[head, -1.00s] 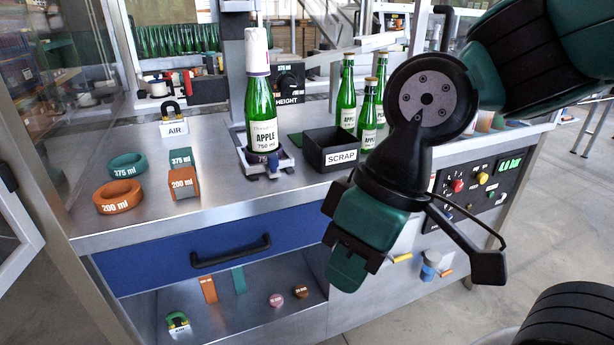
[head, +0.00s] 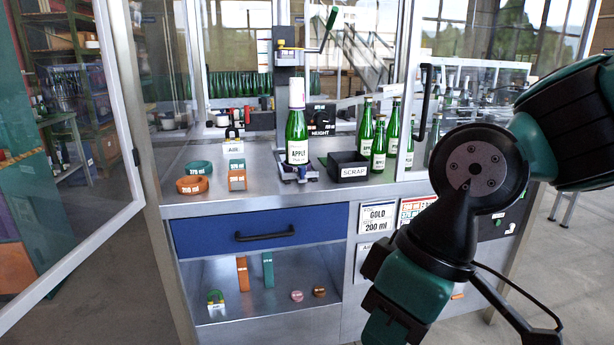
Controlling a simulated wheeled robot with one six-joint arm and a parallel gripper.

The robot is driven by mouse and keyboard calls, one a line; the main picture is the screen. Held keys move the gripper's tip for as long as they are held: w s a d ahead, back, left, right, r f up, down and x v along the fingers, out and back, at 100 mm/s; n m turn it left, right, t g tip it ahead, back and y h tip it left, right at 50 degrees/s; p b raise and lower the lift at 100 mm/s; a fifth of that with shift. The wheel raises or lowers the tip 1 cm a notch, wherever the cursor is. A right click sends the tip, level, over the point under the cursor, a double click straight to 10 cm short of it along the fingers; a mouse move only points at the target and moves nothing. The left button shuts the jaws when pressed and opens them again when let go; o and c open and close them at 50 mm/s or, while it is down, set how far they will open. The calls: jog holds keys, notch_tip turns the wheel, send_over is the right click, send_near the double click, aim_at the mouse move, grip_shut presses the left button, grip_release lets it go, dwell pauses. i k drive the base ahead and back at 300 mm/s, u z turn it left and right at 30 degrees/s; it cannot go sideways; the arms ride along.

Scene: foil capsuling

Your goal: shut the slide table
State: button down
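The slide table (head: 299,177) is a small metal plate with dark and purple fittings on the steel worktop. A green APPLE bottle (head: 297,139) with a white cap sleeve stands upright on it. The head with a green-handled crank (head: 291,55) is on the column behind and above the bottle. I cannot tell exactly how far the slide table is pulled out. My gripper (head: 382,334) points down at the bottom edge, in front of the bench and well apart from the slide table. Its tips are cut off, so its opening cannot be seen.
A black SCRAP bin (head: 347,167) and several green bottles (head: 379,142) stand right of the slide table. A blue drawer (head: 262,229) is below. An open glass door (head: 70,140) stands at left.

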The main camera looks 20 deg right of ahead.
aim_at(301, 175)
jog(key=u, duration=0.7)
jog(key=i, duration=1.55)
jog(key=z, duration=0.85)
